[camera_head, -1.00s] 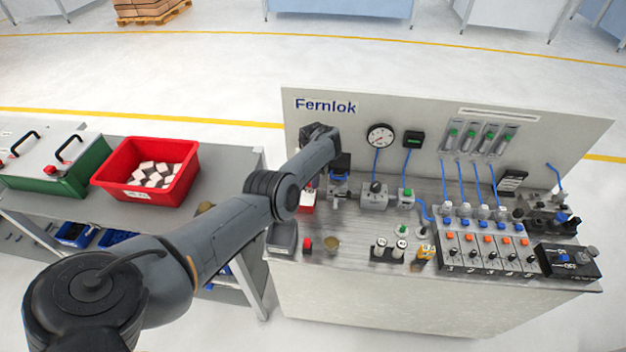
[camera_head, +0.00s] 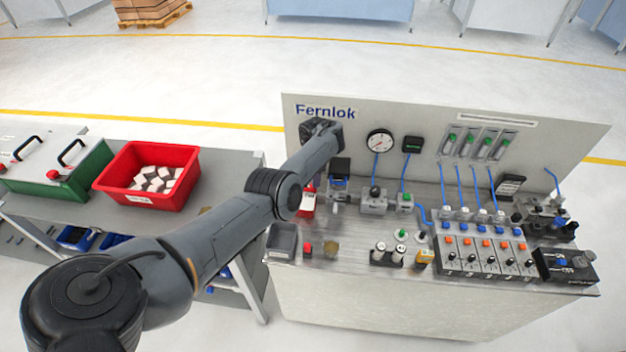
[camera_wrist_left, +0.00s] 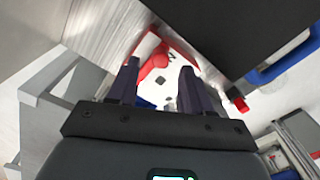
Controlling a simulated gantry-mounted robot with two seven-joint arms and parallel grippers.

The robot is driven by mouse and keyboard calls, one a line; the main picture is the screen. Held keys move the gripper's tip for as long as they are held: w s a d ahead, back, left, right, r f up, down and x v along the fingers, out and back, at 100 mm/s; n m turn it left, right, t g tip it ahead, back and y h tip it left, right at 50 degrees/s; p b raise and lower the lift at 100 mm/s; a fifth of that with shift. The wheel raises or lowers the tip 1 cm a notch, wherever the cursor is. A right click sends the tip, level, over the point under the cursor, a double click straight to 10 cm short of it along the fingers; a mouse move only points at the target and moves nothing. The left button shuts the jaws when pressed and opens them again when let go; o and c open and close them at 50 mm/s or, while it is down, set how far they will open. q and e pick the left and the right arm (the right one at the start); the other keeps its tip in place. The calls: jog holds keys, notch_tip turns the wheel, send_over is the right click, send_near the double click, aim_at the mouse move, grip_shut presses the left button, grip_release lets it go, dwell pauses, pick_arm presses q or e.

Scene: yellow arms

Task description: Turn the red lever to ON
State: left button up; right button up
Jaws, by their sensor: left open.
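The red lever (camera_wrist_left: 152,68) shows in the left wrist view as a red part over a white plate, between and just beyond my fingertips. Whether the fingers touch it I cannot tell. My left gripper (camera_wrist_left: 158,72) is open, with its two dark fingers apart. In the head view, a red and white unit (camera_head: 308,203) stands at the left of the bench, partly covered by my left arm. The lever's ON or OFF position cannot be read. My right gripper is not in view.
The Fernlok panel (camera_head: 470,115) rises behind the bench, with a gauge (camera_head: 380,141) and a small display (camera_head: 412,145). Valves and blue hoses crowd the bench's right side. A grey tray (camera_head: 282,240) and a red button (camera_head: 308,248) lie near its left front. A red bin (camera_head: 150,200) stands left.

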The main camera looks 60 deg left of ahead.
pick_arm(q)
notch_tip(320, 180, up, 7)
jog(key=p, duration=0.1)
jog(key=shift+f, duration=0.15)
dwell(0.5)
